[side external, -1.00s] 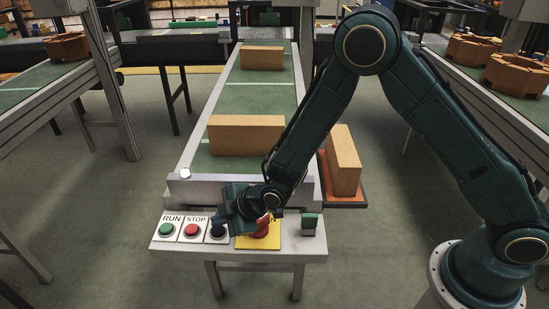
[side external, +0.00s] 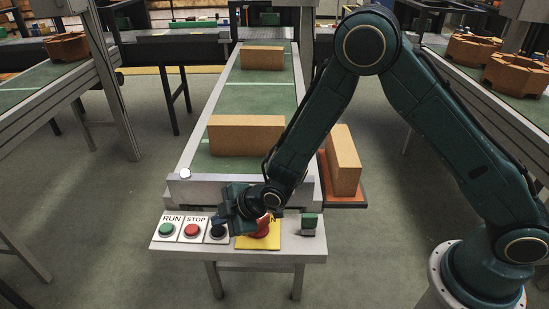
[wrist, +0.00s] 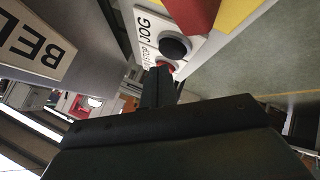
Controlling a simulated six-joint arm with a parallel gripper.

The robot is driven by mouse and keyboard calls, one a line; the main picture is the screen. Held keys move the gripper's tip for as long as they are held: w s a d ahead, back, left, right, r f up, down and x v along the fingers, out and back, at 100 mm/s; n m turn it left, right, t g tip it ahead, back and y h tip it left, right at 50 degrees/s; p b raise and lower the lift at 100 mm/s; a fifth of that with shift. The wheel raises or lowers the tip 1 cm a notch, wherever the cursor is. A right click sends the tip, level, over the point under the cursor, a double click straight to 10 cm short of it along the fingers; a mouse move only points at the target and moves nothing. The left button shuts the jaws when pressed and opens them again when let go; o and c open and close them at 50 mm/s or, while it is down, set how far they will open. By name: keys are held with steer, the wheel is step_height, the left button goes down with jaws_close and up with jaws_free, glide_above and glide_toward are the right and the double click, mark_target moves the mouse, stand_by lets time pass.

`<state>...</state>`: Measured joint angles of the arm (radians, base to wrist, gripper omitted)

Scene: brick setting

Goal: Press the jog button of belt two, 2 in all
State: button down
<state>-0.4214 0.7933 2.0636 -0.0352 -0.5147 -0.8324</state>
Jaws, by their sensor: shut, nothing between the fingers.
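The control panel (side external: 285,250) stands at the near end of the middle belt (side external: 262,97). The black jog button (side external: 217,232) sits on a white plate between the red STOP button (side external: 191,230) and the yellow plate. In the wrist view the same black button (wrist: 175,47) shows beside the word JOG, with a red button (wrist: 165,67) below it. My gripper (side external: 224,217) is shut and empty, low over the panel just behind the black button. Its fingers (wrist: 159,84) show in the wrist view. I cannot tell whether they touch the button.
A red mushroom button (side external: 261,231) on a yellow plate (side external: 271,242) lies right of the jog button, under my wrist. The green RUN button (side external: 166,229) is at the left. A brick (side external: 246,135) lies on the belt.

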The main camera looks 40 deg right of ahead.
mark_target(222, 230)
steer(key=shift+f, duration=0.15)
steer(key=shift+f, duration=0.3)
steer(key=shift+f, duration=0.45)
stand_by(1.5)
steer(key=shift+r, duration=3.4)
steer(key=shift+r, duration=0.1)
stand_by(1.0)
